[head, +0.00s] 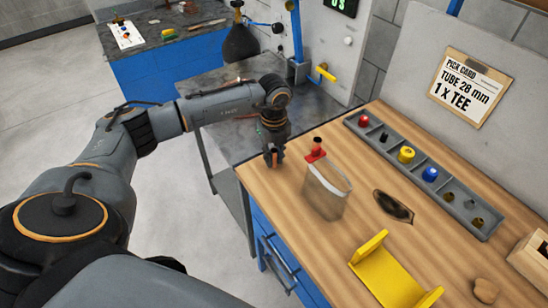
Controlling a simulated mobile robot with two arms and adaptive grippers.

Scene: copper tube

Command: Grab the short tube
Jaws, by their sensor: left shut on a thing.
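My left gripper (274,157) is shut on the short tube (275,158), a small copper-brown piece that shows between its fingers. The gripper points down above the near-left part of the wooden workbench (290,215). Most of the tube is hidden by the fingers, and I cannot tell whether it touches the wood. A red piece (316,156) with a dark-topped, copper-coloured part stands just right of the gripper. My right gripper is not in view.
A translucent bin (325,196) stands right of the gripper. A grey compartment tray (451,190) holds coloured parts along the back. A yellow cradle (386,279) and a dark oval item (393,206) lie further right. A pick card (469,88) hangs on the wall.

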